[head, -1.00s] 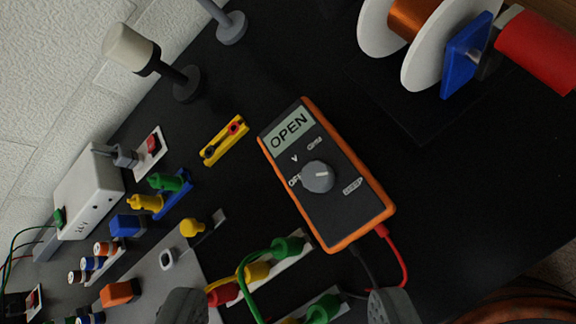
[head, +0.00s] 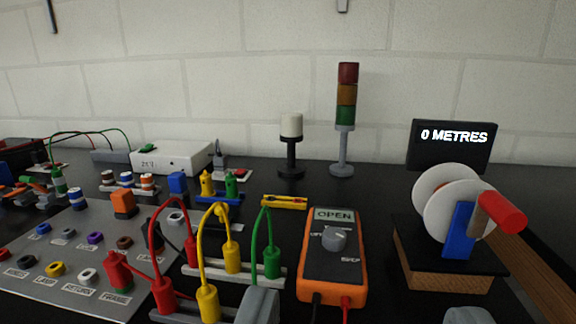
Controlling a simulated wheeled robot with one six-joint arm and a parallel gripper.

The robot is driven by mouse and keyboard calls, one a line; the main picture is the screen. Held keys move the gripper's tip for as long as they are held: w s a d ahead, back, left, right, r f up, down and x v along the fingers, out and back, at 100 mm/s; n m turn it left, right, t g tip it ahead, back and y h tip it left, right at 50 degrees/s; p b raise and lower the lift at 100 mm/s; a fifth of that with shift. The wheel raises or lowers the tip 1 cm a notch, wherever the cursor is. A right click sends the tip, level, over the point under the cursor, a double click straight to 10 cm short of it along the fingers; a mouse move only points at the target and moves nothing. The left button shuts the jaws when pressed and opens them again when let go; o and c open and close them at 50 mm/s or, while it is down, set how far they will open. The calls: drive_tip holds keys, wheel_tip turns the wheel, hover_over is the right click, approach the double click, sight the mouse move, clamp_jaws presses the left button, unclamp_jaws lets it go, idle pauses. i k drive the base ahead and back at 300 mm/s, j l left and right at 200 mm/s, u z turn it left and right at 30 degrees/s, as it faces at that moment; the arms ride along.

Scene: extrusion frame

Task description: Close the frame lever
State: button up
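I cannot make out a frame lever or an extrusion frame in this view. My gripper (head: 363,308) shows as two grey fingertips at the bottom edge, set wide apart. Nothing is visibly held between them. They appear in front of the orange multimeter (head: 333,262), whose display reads OPEN, and the plugged red, yellow and green leads. The rest of my gripper is out of view.
A grey panel (head: 75,290) with coloured sockets lies at left. A cable reel (head: 452,205) with a red handle stands at right before a display (head: 453,146) reading 0 METRES. A stack light (head: 345,105) and a white-topped post (head: 291,135) stand near the brick wall.

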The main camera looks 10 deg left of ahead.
sight(30, 180)
drive_tip(key=i+j, duration=0.2)
drive_tip(key=j, duration=0.2)
drive_tip(key=i+j+u, duration=0.1)
drive_tip(key=j, duration=0.35)
drive_tip(key=i+j, duration=0.3)
drive_tip(key=k+j+u, duration=0.05)
drive_tip(key=j, duration=0.05)
